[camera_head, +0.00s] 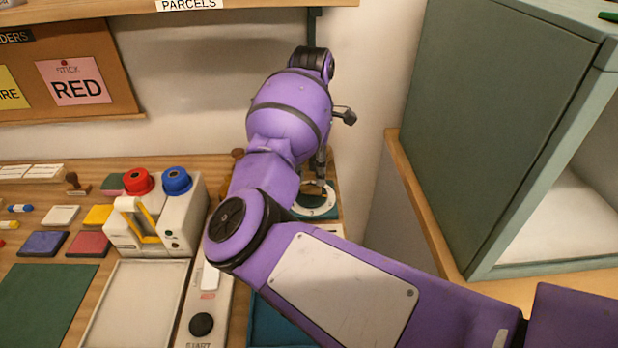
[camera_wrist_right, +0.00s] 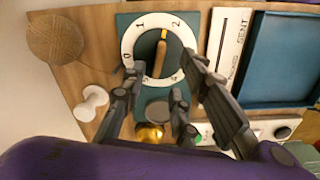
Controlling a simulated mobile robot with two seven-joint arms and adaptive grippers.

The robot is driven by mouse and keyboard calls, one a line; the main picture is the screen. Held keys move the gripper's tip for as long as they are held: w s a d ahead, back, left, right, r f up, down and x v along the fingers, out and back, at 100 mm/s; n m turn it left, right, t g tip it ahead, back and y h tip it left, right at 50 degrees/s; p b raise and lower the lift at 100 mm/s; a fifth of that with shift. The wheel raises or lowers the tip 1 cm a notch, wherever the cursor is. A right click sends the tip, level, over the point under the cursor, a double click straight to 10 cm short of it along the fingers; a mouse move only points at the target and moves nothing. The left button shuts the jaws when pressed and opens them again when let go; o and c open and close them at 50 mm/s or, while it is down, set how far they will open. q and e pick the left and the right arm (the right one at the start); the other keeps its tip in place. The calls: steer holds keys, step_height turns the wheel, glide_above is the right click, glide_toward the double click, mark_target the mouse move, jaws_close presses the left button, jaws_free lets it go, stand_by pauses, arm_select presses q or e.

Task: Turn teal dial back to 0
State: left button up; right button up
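The teal dial is a teal plate with a white numbered ring (camera_wrist_right: 128,38), seen in the right wrist view. The digits 0, 1 and 2 are readable. Its wooden pointer (camera_wrist_right: 161,55) has a yellow tip between 1 and 2, a little nearer 2. My right gripper (camera_wrist_right: 163,68) is open, its dark fingers spread on either side of the pointer; I cannot tell whether they touch it. In the head view the ring (camera_head: 318,211) shows partly beneath my right gripper (camera_head: 320,165); my arm hides much of it. My left gripper is not in view.
A twine ball (camera_wrist_right: 55,38), a white spool (camera_wrist_right: 91,102) and a brass knob (camera_wrist_right: 149,133) lie near the dial. A blue tray (camera_wrist_right: 285,60) is beside it. A white machine with red and blue caps (camera_head: 185,228) stands left. A green-grey cabinet (camera_head: 490,110) stands right.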

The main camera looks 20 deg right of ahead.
mark_target(311, 185)
step_height(311, 185, down, 5)
steer(key=shift+f, duration=0.1)
steer(key=shift+w, duration=0.1)
jaws_close()
